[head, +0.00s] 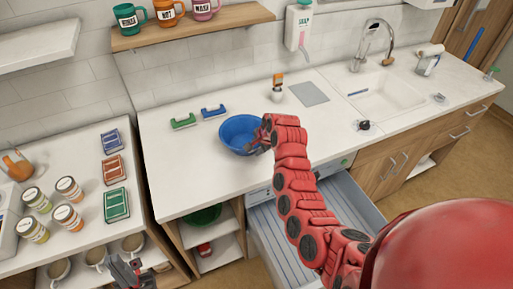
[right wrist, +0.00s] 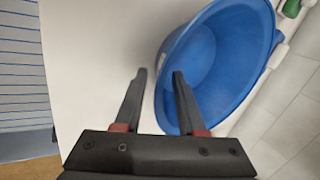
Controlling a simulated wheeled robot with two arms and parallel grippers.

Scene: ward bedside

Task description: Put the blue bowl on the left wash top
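The blue bowl (head: 236,132) stands upright on the white counter top (head: 180,168), between the blue holder and the front edge. My right gripper (head: 262,146) is at the bowl's right rim. In the right wrist view, the bowl (right wrist: 215,60) fills the upper right, and my right gripper (right wrist: 160,75) has its fingers apart, one over the inside of the bowl and one outside, with the rim between them. Contact with the wall cannot be told. My left gripper (head: 126,270) is low at the bottom left, away from the bowl, and its fingers are hard to make out.
A green holder (head: 184,121) and a blue holder (head: 213,111) lie behind the bowl. A brush (head: 277,90) and a grey mat (head: 309,93) are to its right, then the sink (head: 385,97). A drawer (head: 270,235) stands open below the counter. The counter's left part is clear.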

